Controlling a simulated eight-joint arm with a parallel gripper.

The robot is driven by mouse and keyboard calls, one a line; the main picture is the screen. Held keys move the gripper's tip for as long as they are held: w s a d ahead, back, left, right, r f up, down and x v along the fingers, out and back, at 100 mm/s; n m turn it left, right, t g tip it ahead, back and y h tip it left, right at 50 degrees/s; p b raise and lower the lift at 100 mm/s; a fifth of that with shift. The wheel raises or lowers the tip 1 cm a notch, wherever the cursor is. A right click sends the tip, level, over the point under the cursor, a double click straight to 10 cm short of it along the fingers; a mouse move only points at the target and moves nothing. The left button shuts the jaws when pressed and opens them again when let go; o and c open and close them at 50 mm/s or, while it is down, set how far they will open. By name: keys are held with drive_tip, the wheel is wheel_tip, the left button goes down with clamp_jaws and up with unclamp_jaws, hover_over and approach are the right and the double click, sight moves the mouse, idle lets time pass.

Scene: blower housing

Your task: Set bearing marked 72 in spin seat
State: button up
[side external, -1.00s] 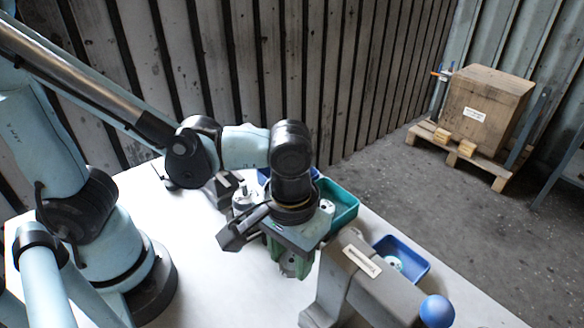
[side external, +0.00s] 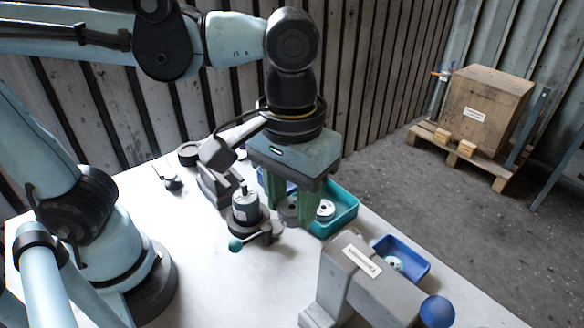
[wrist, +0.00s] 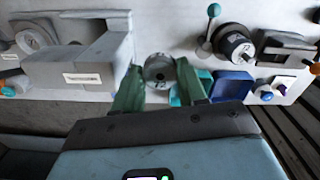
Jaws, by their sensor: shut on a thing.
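My gripper (side external: 287,212) has green fingers shut on a grey round bearing (side external: 289,207). In the wrist view, my gripper (wrist: 158,90) grips this bearing (wrist: 158,68) at its sides; a dark mark on its face is too small to read surely. It appears held above the table. A dark cylindrical unit with a teal-knobbed lever (side external: 246,212) stands left of my gripper; it also shows in the wrist view (wrist: 234,46). A round fixture (wrist: 34,38) shows at the wrist view's upper left. I cannot tell which one is the spin seat.
A teal tray (side external: 347,205) holding a round part is close to my gripper's right. A grey press-like block (side external: 350,275) with a blue ball knob stands at the front right, with a blue tray (side external: 424,270) behind it.

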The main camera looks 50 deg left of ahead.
drive_tip(key=w+a+f+n, duration=0.2)
drive_tip(key=w+a+n, duration=0.3)
drive_tip(key=a, duration=0.5)
drive_tip(key=w+a+f+n, duration=0.1)
drive_tip(key=w+a+n, duration=0.4)
drive_tip(key=a, duration=0.6)
drive_tip(key=s+a+f+n, duration=0.2)
drive_tip(key=a, duration=0.6)
drive_tip(key=s+a+f+n, duration=0.2)
drive_tip(key=s+a+n, duration=0.1)
drive_tip(key=a, duration=0.4)
drive_tip(key=s+a+f+n, duration=0.1)
drive_tip(key=s+a+n, duration=0.1)
drive_tip(key=a, duration=0.6)
drive_tip(key=shift+s+a+f+n, duration=0.35)
drive_tip(key=shift+s+f+n, duration=0.05)
hover_over(190, 151)
drive_tip(key=shift+f, duration=2.15)
drive_tip(key=shift+f, duration=0.75)
drive_tip(key=o, duration=1.2)
drive_tip(key=shift+o, duration=0.2)
